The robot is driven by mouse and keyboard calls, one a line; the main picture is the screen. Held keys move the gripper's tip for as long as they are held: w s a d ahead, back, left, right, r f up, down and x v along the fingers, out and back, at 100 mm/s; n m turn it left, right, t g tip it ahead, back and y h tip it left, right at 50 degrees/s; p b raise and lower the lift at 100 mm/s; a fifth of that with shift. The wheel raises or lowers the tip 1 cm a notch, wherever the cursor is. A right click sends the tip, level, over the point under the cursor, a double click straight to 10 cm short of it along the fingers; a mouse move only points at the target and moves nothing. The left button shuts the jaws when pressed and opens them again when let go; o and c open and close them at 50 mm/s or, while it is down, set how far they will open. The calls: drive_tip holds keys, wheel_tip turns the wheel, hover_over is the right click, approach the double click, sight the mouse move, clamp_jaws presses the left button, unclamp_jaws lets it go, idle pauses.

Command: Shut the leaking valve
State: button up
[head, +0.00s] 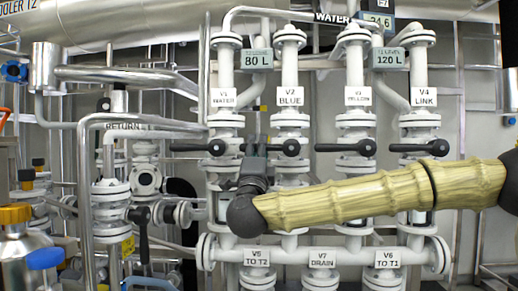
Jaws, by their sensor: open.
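Four white flanged valves stand in a row: V1 WATER (217,147), V2 BLUE (291,148), V3 (367,147) and V4 LINK (440,147). Each has a black lever lying level and pointing left. No drip, spray or puddle shows, so I cannot tell which valve leaks. My gripper (255,142) is open and points up at the left end of the V2 lever, its dark fingers overlapping the lever in the picture. I cannot tell whether they touch it. Lower valves labelled V5 TO T2 (257,256), V7 DRAIN (322,258) and V6 TO T1 (386,258) are partly hidden by my arm.
A RETURN pipe (122,126) and a side valve (141,216) with its lever down stand at the left. Displays read 80 L (254,57) and 120 L (391,59). Orange and blue handled fittings (15,214) crowd the lower left. Pipes leave little free room.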

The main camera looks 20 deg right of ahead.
drive_tip(key=v, duration=1)
drive_tip(key=shift+s+f, duration=0.2)
drive_tip(key=shift+s, duration=0.15)
drive_tip(key=shift+a, duration=0.1)
